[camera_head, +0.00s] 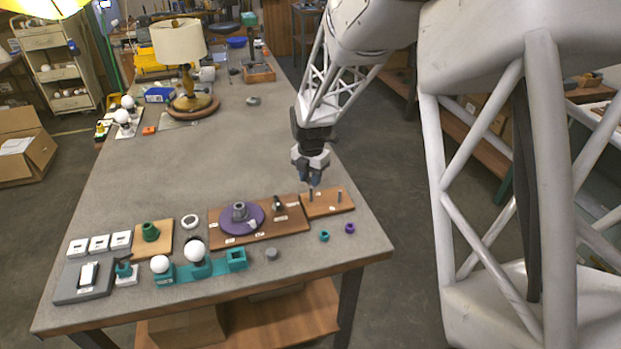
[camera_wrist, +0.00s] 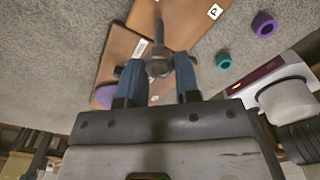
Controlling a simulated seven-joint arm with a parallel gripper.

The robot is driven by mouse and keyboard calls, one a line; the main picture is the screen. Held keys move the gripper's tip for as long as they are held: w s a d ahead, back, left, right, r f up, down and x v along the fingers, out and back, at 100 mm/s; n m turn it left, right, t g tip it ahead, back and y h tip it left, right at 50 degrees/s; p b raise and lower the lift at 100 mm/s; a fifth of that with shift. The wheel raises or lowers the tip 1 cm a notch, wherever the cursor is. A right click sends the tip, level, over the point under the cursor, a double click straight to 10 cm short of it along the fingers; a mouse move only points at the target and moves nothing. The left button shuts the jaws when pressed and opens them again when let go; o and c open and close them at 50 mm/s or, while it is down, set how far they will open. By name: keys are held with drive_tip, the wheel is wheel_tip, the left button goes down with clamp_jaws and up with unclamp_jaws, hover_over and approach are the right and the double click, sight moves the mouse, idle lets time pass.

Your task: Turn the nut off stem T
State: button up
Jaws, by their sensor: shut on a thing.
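My gripper (camera_head: 312,180) points down over the left part of the small brown board (camera_head: 328,204) near the table's right front. In the wrist view its two blue fingers (camera_wrist: 159,80) stand on either side of a dark grey nut-like piece (camera_wrist: 158,66) and are shut on it. A grey stem (camera_wrist: 157,35) shows in line with this piece; I cannot tell how far the nut sits on its thread. A second thin stem (camera_head: 339,196) stands at the right of the board. A label reading P (camera_wrist: 214,11) is on the board; no T is readable.
A teal ring (camera_head: 324,236) and a purple ring (camera_head: 350,228) lie in front of the board. A larger board with a purple disc (camera_head: 254,224) is to the left. The table behind is mostly clear.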

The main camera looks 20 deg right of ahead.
drive_tip(key=shift+r, duration=0.2)
drive_tip(key=shift+r, duration=1.85)
drive_tip(key=shift+s, duration=0.15)
